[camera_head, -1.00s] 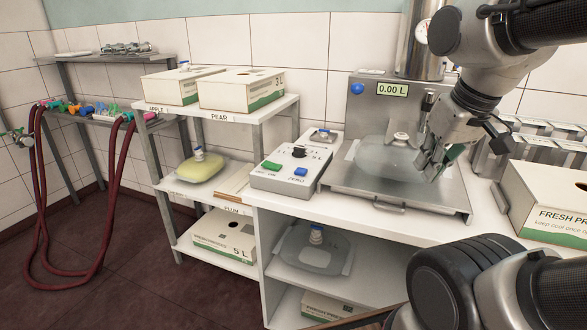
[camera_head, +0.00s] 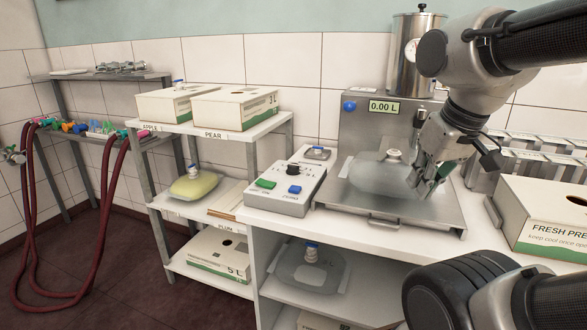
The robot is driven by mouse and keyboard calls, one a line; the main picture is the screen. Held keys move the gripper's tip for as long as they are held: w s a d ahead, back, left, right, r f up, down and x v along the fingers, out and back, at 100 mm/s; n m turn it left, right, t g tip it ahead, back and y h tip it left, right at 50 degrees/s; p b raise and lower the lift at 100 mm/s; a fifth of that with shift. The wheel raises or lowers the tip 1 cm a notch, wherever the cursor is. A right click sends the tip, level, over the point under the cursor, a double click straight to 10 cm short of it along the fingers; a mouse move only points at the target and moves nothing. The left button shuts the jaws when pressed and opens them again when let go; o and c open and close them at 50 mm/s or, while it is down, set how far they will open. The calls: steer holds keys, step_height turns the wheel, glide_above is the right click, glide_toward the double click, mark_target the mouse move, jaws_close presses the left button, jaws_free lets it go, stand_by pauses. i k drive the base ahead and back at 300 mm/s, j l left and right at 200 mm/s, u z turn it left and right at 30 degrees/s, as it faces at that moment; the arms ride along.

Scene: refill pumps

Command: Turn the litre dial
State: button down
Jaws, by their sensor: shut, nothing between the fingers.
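The litre dial is a black knob (camera_head: 293,170) on the sloped top of a white control box (camera_head: 262,192) on the counter. A green button (camera_head: 266,184) and a blue button (camera_head: 294,189) sit in front of the dial. My gripper (camera_head: 424,192) is shut and empty, pointing down at the right side of the metal filling tray, well right of the dial and apart from it. A clear bag (camera_head: 378,176) with a white cap lies on the tray beside my gripper. The display (camera_head: 383,107) reads 0.00 L. The dial's marks are too small to read fully.
The steel filling machine (camera_head: 360,130) stands behind the tray (camera_head: 390,207). A white carton (camera_head: 545,215) stands on the counter at right. Cartons and a yellow bag (camera_head: 194,184) fill the left shelves. Red hoses (camera_head: 112,200) hang at far left.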

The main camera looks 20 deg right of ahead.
mark_target(292, 170)
steer(key=z, duration=0.4)
steer(key=i+j+z, duration=0.25)
steer(key=j, duration=0.15)
steer(key=j+z, duration=0.25)
steer(key=j, duration=0.15)
steer(key=i+j+z, duration=0.2)
steer(key=j, duration=0.25)
steer(key=i+j, duration=0.1)
steer(key=j, duration=0.35)
steer(key=i+j, duration=0.1)
steer(key=j, duration=0.35)
steer(key=j+z, duration=0.1)
steer(key=j, duration=0.35)
steer(key=i, duration=0.05)
